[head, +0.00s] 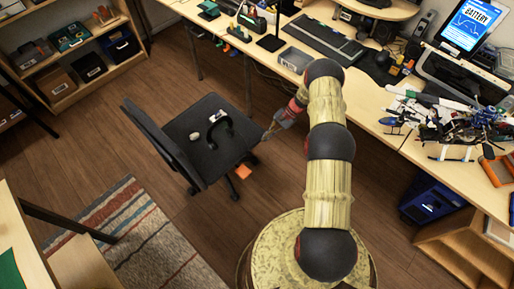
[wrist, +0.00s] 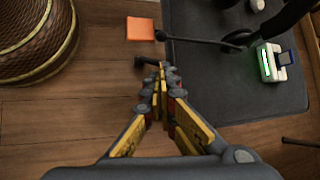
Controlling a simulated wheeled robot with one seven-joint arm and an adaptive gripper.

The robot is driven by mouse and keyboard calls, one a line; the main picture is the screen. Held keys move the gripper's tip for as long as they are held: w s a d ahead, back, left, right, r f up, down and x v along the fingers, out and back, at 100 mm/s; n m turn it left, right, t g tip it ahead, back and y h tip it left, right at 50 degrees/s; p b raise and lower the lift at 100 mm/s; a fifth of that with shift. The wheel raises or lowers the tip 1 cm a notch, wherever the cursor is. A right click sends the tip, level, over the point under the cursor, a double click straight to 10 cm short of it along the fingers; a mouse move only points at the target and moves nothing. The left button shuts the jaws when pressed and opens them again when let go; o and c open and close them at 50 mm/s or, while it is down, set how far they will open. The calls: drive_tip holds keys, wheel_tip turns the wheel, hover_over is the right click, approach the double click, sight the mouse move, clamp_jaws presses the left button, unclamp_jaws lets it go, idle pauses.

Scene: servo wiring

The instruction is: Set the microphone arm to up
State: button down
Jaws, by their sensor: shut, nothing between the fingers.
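A black headset (head: 229,132) lies on the seat of the office chair. In the wrist view its thick black band (wrist: 290,18) is at the upper right, partly cut off by the frame. A thin black bar that looks like the microphone arm (wrist: 200,41) runs left from a round black part, its tip near the seat's left edge. My gripper (head: 268,135) is beside the chair's right side. In the wrist view my gripper (wrist: 165,72) is shut and empty, its fingertips below the bar's tip and apart from it in the picture.
The dark chair seat (wrist: 225,95) bears a white device (wrist: 270,62) with a green light. An orange square (wrist: 140,28) is beside the seat, and a short black part shows near my fingertips.

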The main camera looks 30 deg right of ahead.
drive_tip(key=b+x, duration=0.2)
drive_tip(key=x, duration=0.8)
drive_tip(key=shift+s+b, duration=0.15)
drive_tip(key=shift+b, duration=0.25)
